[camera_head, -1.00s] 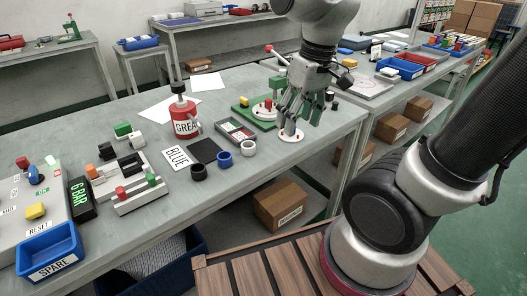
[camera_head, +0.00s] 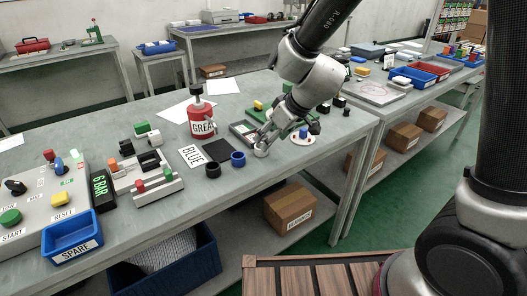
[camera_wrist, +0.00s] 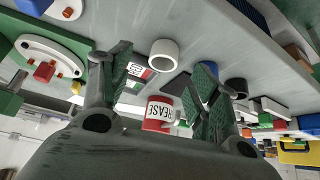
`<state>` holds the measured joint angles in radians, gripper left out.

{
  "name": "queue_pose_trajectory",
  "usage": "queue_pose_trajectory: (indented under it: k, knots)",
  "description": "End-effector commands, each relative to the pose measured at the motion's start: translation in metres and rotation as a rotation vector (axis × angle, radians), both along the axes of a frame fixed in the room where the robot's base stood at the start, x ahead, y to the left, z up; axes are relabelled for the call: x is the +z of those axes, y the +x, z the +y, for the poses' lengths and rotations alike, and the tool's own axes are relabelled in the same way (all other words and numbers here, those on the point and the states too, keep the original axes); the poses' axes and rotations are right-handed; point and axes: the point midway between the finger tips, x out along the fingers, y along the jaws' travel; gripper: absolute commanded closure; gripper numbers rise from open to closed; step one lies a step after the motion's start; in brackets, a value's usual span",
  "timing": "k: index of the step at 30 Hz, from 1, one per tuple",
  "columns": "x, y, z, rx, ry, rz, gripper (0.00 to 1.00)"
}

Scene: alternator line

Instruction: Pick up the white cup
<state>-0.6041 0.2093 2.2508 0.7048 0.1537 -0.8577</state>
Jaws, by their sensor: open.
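The white cup (camera_head: 261,150) stands on the grey bench near its front edge, at the right end of a row of cups. In the wrist view the white cup (camera_wrist: 163,54) shows as a round open-topped ring, in line with the gap between the fingertips. My gripper (camera_head: 258,140) is tilted down to the left, right by the cup, and hides part of it. In the wrist view my gripper (camera_wrist: 165,60) is open, with two spread fingers and nothing held. I cannot tell whether a finger touches the cup.
A blue cup (camera_head: 238,159) and a black cup (camera_head: 212,170) stand just left. A black-rimmed tray (camera_head: 240,132) and the red grease can (camera_head: 202,122) are behind. A white round plate with a blue piece (camera_head: 303,138) is to the right. The bench front edge is close.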

Motion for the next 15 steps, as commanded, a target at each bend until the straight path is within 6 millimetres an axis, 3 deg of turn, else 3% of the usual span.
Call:
queue_pose_trajectory:
  k: [9,15]
  knots:
    - [-0.035,0.016,0.021,-0.003,-0.001,0.004,0.39]
    - [-0.043,0.019,0.025,-0.001,0.0,0.001,0.39]
